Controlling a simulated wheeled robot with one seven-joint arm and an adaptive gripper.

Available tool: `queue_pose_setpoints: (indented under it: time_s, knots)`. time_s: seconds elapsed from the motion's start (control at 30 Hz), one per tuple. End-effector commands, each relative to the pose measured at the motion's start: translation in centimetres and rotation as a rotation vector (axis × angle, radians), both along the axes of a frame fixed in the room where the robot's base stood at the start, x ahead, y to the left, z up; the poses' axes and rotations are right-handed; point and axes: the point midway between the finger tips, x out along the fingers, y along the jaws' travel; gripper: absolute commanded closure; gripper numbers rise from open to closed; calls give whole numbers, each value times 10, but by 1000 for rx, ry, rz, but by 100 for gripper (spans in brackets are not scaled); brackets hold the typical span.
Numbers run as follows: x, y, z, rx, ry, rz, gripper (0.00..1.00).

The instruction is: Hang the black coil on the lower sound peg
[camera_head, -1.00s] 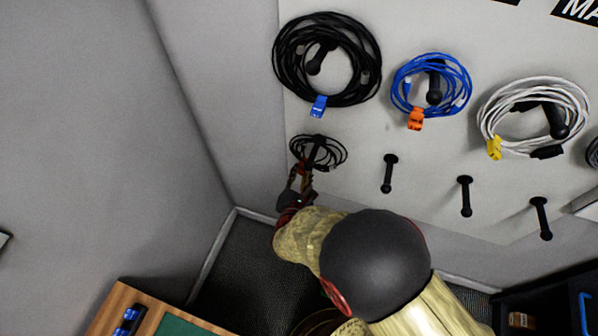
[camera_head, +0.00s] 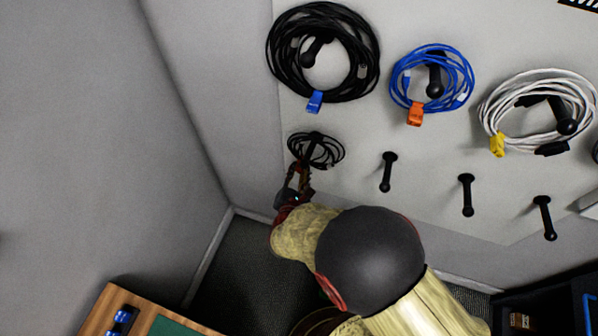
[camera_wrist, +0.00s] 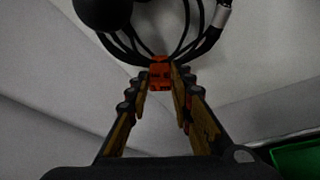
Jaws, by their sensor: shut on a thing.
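The small black coil (camera_head: 328,150) is at the lower left of the board in the head view, overlapping a dark peg (camera_head: 313,138). It appears to loop around that peg, but whether it rests on it is unclear. In the wrist view, black cable strands (camera_wrist: 185,45) with a silver-grey connector (camera_wrist: 221,16) fan up from an orange-red tie (camera_wrist: 160,74). My gripper (camera_wrist: 160,85) is shut on the coil at this tie, just below the coil. A round black peg end (camera_wrist: 101,8) shows at the upper left, close to the strands. My gripper (camera_head: 300,178) is partly hidden in the head view.
Above hang a large black coil (camera_head: 272,62) with a blue tie, a blue coil (camera_head: 468,75) and a white coil (camera_head: 485,105). Three bare lower pegs, the nearest (camera_head: 388,172), stand to the right. A side wall (camera_head: 190,90) is close on the left.

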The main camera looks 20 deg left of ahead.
Motion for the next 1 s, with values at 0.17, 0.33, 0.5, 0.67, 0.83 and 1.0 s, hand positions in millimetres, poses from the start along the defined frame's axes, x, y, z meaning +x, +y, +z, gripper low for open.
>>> queue_pose_setpoints:
  time_s: [0.17, 0.33, 0.5, 0.67, 0.83, 1.0]
  knots:
    - [0, -1, -1, -2, 1, -1, 100]
    - [-1, -1, -1, -2, 2, 0, 77]
    - [0, -1, -1, -2, 2, 0, 67]
    - [0, -1, -1, -1, 1, 0, 58]
    - [0, -1, -1, -1, 1, 0, 56]
    - [-2, -1, -1, -2, 2, 0, 56]
